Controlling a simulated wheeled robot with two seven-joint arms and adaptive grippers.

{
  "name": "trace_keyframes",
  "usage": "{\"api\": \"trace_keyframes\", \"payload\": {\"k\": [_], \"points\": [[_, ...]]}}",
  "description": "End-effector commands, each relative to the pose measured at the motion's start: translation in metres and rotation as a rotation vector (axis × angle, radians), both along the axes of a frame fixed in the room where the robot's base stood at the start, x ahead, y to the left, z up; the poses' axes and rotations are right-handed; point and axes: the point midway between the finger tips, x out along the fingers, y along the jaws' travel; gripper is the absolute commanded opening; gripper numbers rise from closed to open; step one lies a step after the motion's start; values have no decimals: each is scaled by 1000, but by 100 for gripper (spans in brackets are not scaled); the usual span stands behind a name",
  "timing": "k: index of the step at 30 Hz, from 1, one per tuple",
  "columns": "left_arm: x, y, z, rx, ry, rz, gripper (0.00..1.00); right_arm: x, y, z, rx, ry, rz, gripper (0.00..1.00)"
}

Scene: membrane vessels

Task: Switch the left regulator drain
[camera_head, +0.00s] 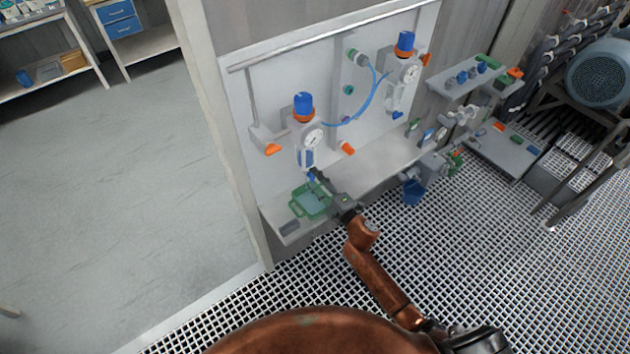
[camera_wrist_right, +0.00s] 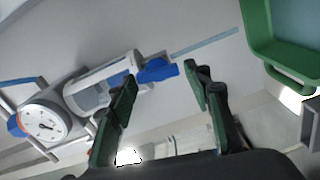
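The left regulator (camera_head: 304,115) is on the upright panel, with a blue top knob, an orange collar and a round gauge (camera_head: 313,137). The gauge (camera_wrist_right: 45,122) and the clear bowl (camera_wrist_right: 96,84) also show in the right wrist view. The blue drain (camera_wrist_right: 157,70) sticks out from the bowl's end. My right gripper (camera_wrist_right: 163,80) is open, with its dark green fingers apart. The drain appears between the fingertips, nearer the left one; I cannot tell whether they touch. In the head view the right gripper (camera_head: 316,174) is just below the bowl. My left gripper is out of view.
A green-rimmed tray (camera_head: 298,208) sits on the shelf just below the gripper. A second regulator (camera_head: 404,70) is at the upper right, joined by blue tubing (camera_head: 372,98). The floor at left is clear.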

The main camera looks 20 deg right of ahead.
Motion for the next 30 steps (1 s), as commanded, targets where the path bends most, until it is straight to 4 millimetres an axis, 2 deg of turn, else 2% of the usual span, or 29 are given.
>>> {"api": "trace_keyframes", "payload": {"k": [3, 14, 17, 24, 30], "points": [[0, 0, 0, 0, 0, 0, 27, 0, 0, 1, 1, -1, 0, 55], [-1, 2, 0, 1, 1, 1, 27, -5, -3, 1, 2, 0, -1, 55], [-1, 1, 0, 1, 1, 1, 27, -17, -7, 0, 2, 0, -1, 55], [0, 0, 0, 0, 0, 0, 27, -64, -24, 0, 0, 2, -2, 55], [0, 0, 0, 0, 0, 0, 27, -97, -35, 0, 2, 1, 0, 55]]}}
